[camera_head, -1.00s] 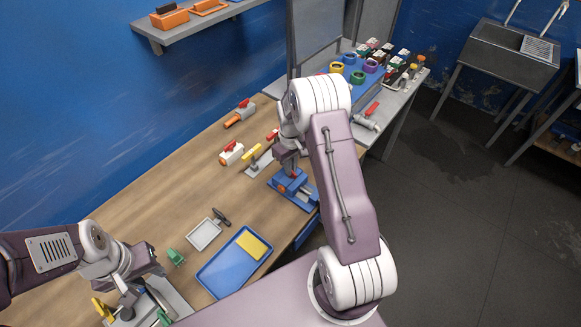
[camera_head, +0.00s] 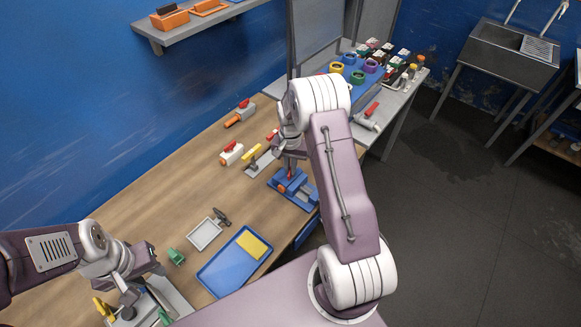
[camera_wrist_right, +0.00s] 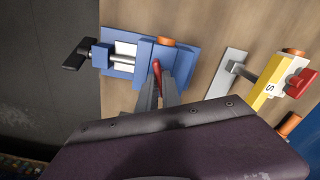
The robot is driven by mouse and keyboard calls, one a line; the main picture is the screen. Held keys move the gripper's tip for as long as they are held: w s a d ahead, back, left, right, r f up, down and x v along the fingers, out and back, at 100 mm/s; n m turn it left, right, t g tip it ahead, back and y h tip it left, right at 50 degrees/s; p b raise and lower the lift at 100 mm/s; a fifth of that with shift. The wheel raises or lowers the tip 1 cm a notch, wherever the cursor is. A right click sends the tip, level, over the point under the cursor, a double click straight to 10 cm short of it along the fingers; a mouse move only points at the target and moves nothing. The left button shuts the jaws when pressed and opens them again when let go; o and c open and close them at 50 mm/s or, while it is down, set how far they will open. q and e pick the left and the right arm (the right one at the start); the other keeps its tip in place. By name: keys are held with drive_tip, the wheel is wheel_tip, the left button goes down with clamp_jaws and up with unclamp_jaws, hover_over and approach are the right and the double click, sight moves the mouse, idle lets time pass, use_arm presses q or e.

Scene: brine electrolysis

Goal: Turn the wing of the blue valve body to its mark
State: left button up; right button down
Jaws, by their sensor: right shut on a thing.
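The blue valve body (camera_wrist_right: 145,52) is at the bench's front edge, with orange ends, a blue base under it, and a black-handled screw (camera_wrist_right: 75,55) at one side in the right wrist view. In the head view it appears as the blue assembly (camera_head: 294,187) below my right gripper (camera_head: 290,170). In the right wrist view my right gripper (camera_wrist_right: 158,83) is shut on the red wing (camera_wrist_right: 156,70), which stands up between the fingertips. The mark is not discernible. My left gripper (camera_head: 128,300) is low at the left, its fingertips too unclear to judge.
A white valve (camera_head: 231,153) and a grey valve (camera_head: 240,112) lie further back. A blue tray (camera_head: 225,275) with a yellow sponge (camera_head: 252,246) and a small white tray (camera_head: 204,234) are nearer.

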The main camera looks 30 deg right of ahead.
drive_tip(key=m, duration=0.4)
drive_tip(key=shift+m, duration=0.7)
drive_tip(key=c, duration=1.5)
unclamp_jaws()
wheel_tip(320, 180, up, 9)
drive_tip(key=shift+r+b, duration=0.1)
drive_tip(key=shift+b, duration=0.7)
